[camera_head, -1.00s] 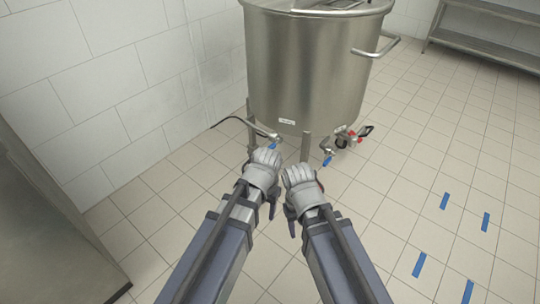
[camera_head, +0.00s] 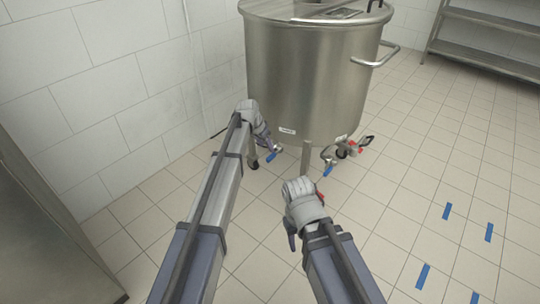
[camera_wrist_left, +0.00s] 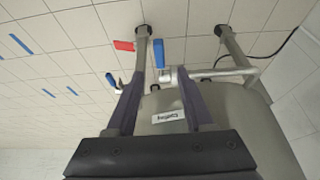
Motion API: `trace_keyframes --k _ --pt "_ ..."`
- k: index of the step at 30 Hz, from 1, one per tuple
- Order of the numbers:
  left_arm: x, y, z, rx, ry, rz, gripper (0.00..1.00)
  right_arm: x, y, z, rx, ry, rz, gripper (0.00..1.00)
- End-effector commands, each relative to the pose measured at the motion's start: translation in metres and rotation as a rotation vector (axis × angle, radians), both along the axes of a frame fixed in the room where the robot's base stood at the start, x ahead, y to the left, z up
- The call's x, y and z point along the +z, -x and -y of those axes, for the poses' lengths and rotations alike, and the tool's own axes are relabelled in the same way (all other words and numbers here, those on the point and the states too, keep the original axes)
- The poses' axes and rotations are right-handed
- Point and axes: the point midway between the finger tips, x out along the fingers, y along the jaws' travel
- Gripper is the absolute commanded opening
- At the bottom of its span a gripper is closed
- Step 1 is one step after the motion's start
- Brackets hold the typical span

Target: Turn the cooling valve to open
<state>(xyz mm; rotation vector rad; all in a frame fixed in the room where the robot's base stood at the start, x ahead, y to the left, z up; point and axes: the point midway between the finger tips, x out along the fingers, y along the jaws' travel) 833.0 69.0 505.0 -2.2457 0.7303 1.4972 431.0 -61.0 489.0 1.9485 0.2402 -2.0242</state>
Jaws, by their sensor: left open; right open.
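A blue-handled valve (camera_head: 274,155) sits on a thin pipe low at the left front of the steel tank. In the left wrist view its blue handle (camera_wrist_left: 161,52) lies just beyond the fingertips, lined up with the gap. A label reading "Cooling" (camera_wrist_left: 166,117) shows upside down on the tank wall. My left gripper (camera_head: 265,143) is open and empty, close to this valve; its fingers (camera_wrist_left: 160,74) stand apart in the wrist view. I cannot tell if they touch the handle. My right gripper (camera_head: 297,192) is open and empty, in front of the tank.
The steel tank (camera_head: 306,75) stands on legs. A second blue handle (camera_head: 328,171) and a red-handled valve (camera_head: 361,149) are at its right front. A side handle (camera_head: 377,58) sticks out. A shelf (camera_head: 490,42) is at the back right. The right floor is clear, with blue tape marks (camera_head: 447,211).

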Motion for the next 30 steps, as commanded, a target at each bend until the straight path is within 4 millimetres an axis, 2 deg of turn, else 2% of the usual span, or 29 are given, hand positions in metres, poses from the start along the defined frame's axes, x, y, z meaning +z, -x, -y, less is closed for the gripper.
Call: trace_keyframes --k 8,18,22,30 --pt "-0.025 -0.007 0.005 0.001 0.000 -0.001 0.53 -0.025 0.000 0.000 -0.001 -0.001 0.001 0.50" --pt "-0.065 -0.020 0.015 0.000 -0.001 -0.001 0.53 -0.065 0.000 0.000 -0.011 -0.001 0.002 0.50" --pt "-0.071 -0.023 0.017 0.000 -0.001 -0.002 0.53 -0.071 0.000 0.000 -0.013 -0.001 0.002 0.50" --pt "-0.070 -0.023 0.017 0.001 -0.001 -0.002 0.53 -0.070 0.000 0.000 -0.014 -0.001 0.002 0.50"
